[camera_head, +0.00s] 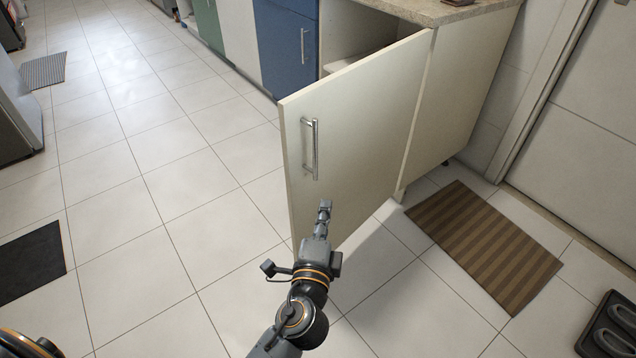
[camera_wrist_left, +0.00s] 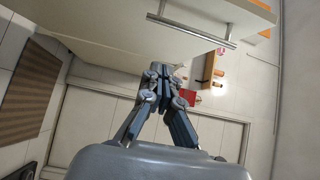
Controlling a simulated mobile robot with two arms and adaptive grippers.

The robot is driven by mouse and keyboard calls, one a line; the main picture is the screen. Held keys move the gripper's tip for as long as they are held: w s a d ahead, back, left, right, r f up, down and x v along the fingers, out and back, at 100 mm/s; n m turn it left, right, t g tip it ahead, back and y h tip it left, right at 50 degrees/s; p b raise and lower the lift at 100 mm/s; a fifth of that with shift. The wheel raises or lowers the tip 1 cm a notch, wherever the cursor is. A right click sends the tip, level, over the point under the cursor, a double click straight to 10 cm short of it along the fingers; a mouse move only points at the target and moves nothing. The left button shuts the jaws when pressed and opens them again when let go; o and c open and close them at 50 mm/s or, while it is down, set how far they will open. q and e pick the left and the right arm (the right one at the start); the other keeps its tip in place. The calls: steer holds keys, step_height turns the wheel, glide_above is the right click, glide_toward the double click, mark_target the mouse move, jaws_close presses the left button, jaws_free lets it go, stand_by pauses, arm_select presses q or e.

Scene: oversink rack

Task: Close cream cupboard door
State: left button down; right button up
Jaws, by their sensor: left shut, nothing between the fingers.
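The cream cupboard door (camera_head: 362,135) stands wide open in the head view, swung out from the cupboard at the end of the counter. Its bar handle (camera_head: 312,150) is on the outer face near the free edge. My left gripper (camera_head: 324,206) is shut and empty, in front of the lower part of the door's outer face. In the left wrist view the gripper (camera_wrist_left: 160,72) points toward the door (camera_wrist_left: 110,30), with the handle (camera_wrist_left: 190,30) above it. I cannot tell whether the fingertips touch the door. My right gripper is not in view.
The open cupboard (camera_head: 357,40) sits under a stone counter (camera_head: 440,10), beside a blue cupboard door (camera_head: 287,45). A striped brown mat (camera_head: 484,245) lies on the tiles to the right. A black shoe tray (camera_head: 608,330) is at lower right.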

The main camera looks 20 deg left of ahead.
arm_select(q)
steer(key=w+a, duration=0.3)
steer(key=w, duration=0.5)
steer(key=shift+a, duration=0.3)
